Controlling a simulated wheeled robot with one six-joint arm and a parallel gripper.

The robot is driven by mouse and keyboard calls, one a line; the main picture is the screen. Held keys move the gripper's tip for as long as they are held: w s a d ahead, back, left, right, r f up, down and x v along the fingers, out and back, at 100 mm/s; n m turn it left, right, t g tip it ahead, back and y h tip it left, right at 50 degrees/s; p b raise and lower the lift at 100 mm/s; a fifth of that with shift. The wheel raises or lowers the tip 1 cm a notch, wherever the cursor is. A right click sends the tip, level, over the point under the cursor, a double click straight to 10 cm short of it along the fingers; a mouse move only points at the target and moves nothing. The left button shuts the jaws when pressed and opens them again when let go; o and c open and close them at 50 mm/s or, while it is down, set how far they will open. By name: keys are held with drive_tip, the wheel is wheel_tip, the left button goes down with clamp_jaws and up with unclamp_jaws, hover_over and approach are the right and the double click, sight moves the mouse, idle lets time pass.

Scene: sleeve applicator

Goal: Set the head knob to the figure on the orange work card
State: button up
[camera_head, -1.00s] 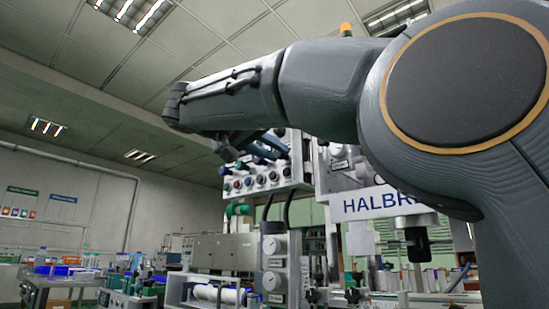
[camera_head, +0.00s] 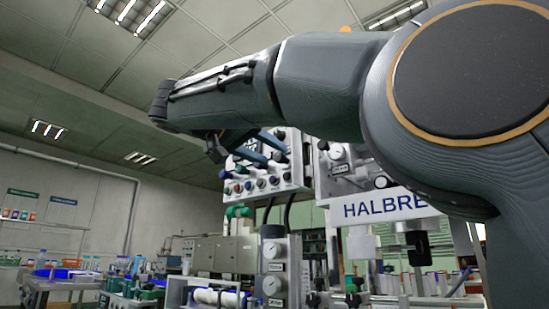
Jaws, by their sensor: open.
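My gripper (camera_head: 275,154) hangs under the wrist at the left end of my arm, its two dark blue fingers apart and empty. It appears in front of the upper part of a grey control panel (camera_head: 297,172) with several coloured knobs; contact cannot be told. To the right is the machine head, lettered "HALBRE" (camera_head: 385,207), with a round dial or knob (camera_head: 336,152) and another round part (camera_head: 380,182). A grey column carries two round knobs (camera_head: 272,249) (camera_head: 272,286) with small labels. I cannot tell which one is the head knob. I see no orange work card; figures are too small to read.
My arm fills the upper right and hides part of the machine head. A clear roller tube (camera_head: 215,296) lies low in front. Workbenches (camera_head: 60,283) stand at the far left.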

drive_tip(key=v, duration=0.5)
drive_tip(key=shift+s+a+p, duration=0.1)
drive_tip(key=shift+s+p, duration=0.05)
drive_tip(key=shift+p, duration=0.25)
